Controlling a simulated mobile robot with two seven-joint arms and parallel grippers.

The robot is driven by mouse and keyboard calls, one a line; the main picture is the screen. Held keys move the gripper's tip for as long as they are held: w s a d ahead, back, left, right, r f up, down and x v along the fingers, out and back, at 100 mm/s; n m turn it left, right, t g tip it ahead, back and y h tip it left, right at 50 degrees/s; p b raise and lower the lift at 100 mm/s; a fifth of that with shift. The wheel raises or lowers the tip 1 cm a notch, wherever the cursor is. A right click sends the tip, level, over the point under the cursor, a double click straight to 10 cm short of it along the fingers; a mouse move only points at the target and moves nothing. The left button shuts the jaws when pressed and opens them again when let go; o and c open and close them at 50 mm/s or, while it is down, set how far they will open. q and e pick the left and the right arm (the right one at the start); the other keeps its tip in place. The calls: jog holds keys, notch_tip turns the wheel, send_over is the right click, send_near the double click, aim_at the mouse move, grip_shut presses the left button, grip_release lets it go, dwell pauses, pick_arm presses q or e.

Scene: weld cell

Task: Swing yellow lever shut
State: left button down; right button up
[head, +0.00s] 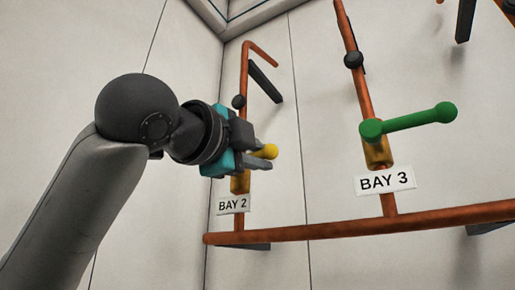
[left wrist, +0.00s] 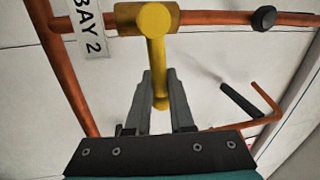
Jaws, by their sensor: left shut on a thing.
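The yellow lever (left wrist: 157,72) is on the BAY 2 pipe. In the left wrist view its round hub is at the top and its arm runs down the picture, across the line of the pipe. My left gripper (left wrist: 161,95) is shut on the lever's arm, with a finger on each side. In the head view the left gripper (head: 266,158) hides most of the lever, and only a yellow end (head: 270,151) shows. The brass valve body (head: 240,183) shows just below the gripper. My right gripper is not in view.
A green lever (head: 415,120) sticks out on the BAY 3 pipe to the right, above the BAY 3 sign (head: 385,180). The BAY 2 sign (head: 233,204) is below my gripper. A copper pipe (head: 350,223) runs along the bottom. Pale wall panels stand behind.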

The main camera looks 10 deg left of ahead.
pick_arm(q)
jog(key=shift+f+m, duration=0.3)
jog(key=shift+m, duration=0.2)
jog(key=shift+d, duration=0.1)
jog(key=c, duration=0.8)
grip_release()
